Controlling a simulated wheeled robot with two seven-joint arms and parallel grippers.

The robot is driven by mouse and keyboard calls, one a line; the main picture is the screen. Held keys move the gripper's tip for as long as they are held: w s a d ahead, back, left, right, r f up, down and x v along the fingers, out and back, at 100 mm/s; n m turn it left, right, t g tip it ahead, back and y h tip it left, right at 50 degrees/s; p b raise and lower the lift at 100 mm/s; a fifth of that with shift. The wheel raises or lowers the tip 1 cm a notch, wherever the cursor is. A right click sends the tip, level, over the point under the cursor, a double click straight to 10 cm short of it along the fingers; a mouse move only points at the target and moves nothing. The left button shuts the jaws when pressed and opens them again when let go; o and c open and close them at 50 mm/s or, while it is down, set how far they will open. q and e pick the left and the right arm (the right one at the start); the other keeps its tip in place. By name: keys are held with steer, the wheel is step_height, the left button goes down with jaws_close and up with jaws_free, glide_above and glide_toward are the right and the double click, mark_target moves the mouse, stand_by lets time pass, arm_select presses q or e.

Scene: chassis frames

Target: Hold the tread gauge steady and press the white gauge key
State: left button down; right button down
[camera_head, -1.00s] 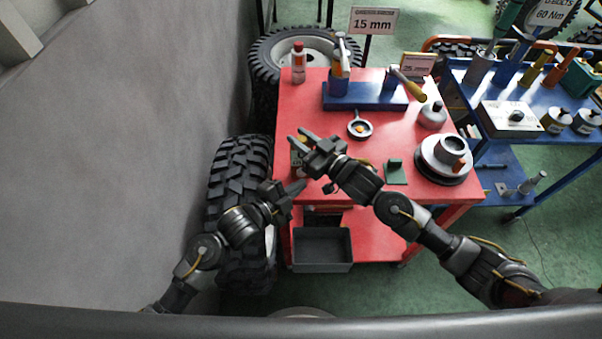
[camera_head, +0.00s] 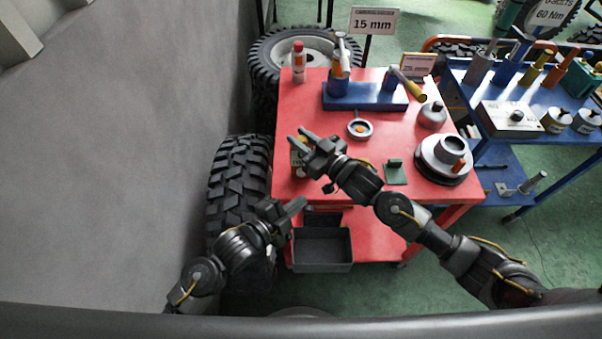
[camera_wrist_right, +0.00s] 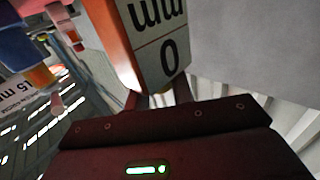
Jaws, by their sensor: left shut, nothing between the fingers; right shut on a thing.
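The tread gauge (camera_wrist_right: 152,50) shows in the right wrist view as an orange body with a pale face reading "mm" and "0", upside down. My right gripper (camera_wrist_right: 160,98) is shut on it; its fingers reach the gauge's near end. In the head view the right gripper (camera_head: 299,140) is over the red cart's left edge, and the gauge (camera_head: 297,158) is mostly hidden beneath it. I cannot make out the white key in either view. My left gripper (camera_head: 300,204) is shut and empty, below and apart from the gauge, near the cart's front left corner.
A large tyre (camera_head: 238,180) stands left. A grey bin (camera_head: 322,250) sits on the lower shelf.

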stand_by(0.4)
steer(key=c, duration=1.1)
jaws_free()
